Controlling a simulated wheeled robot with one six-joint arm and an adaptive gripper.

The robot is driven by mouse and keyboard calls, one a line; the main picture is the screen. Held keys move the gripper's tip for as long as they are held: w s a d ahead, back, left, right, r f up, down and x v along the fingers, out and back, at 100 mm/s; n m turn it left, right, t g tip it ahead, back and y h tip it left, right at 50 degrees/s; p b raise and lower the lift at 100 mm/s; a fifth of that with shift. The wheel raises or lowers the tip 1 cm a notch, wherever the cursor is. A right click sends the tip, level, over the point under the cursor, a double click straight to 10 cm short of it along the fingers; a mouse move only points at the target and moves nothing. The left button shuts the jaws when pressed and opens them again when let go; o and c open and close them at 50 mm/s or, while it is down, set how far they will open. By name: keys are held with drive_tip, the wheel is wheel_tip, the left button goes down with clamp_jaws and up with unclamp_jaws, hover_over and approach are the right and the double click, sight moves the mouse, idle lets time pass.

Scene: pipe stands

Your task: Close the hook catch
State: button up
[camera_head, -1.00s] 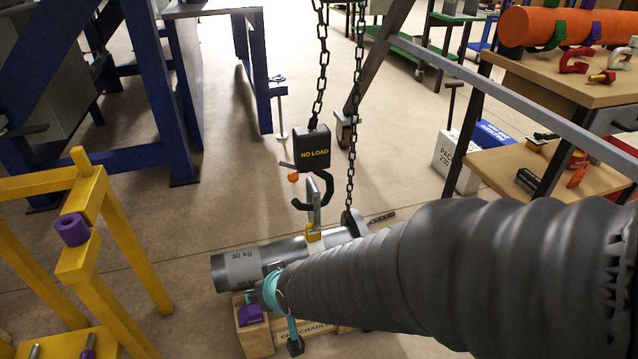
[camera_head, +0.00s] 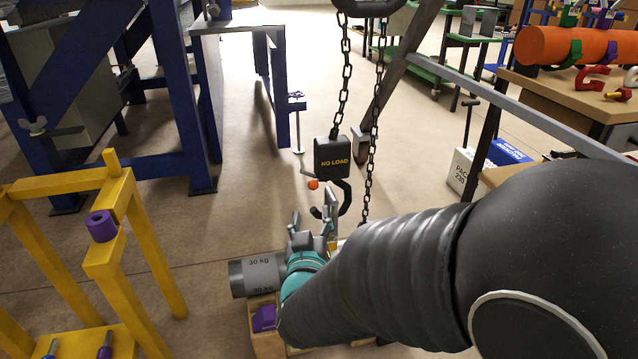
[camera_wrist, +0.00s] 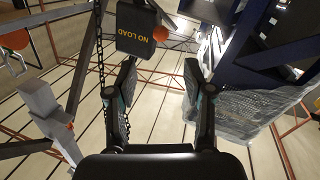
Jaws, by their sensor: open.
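The dark block marked NO LOAD (camera_head: 332,158) hangs on a chain, with the black hook (camera_head: 345,197) below it. A small orange knob (camera_head: 313,184) sits by a short lever at the left of the hook's top; the catch appears to stand out from the hook tip. My gripper (camera_head: 313,212) is open and empty, just below the knob. In the wrist view, my gripper's fingers (camera_wrist: 160,75) are spread, with the NO LOAD block (camera_wrist: 136,28) and orange knob (camera_wrist: 160,33) beyond the tips. The hook's lower part is partly hidden behind my gripper.
A grey 30 kg pipe (camera_head: 258,275) lies low beside my wrist. A yellow stand (camera_head: 140,240) is at the left, a blue frame (camera_head: 180,95) behind it. Hanging chain (camera_head: 372,130) runs near the hook. A bench with an orange pipe (camera_head: 580,45) is at the right.

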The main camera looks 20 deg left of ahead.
sight(313, 188)
drive_tip(key=x, duration=1.2)
drive_tip(key=shift+w+a, duration=0.15)
drive_tip(key=shift+w, duration=0.1)
drive_tip(key=shift+c, duration=0.3)
